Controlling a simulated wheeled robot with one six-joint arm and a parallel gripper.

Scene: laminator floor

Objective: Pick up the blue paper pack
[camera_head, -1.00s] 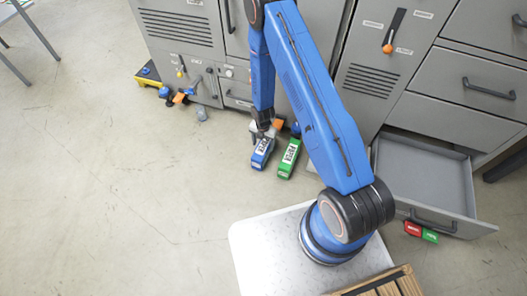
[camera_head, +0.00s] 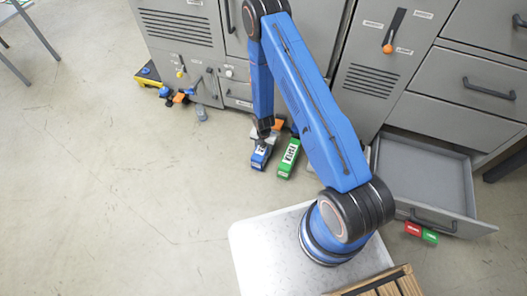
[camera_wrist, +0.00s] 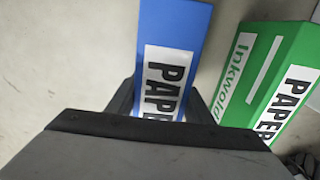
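The blue paper pack (camera_head: 258,161) lies on the floor in front of the grey cabinets, its white PAPER label facing up. My gripper (camera_head: 263,142) is down over its far part and hides some of it. In the wrist view the blue pack (camera_wrist: 178,28) reaches in between the two fingers of my gripper (camera_wrist: 160,105). The fingers stand apart, one on each side of the pack, with narrow gaps seeming to show beside it. The pack's near end is hidden behind the gripper body.
A green Inkwold paper pack (camera_head: 289,158) lies close to the right of the blue one; it also shows in the wrist view (camera_wrist: 262,60). An open drawer (camera_head: 425,175) juts out at the right.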

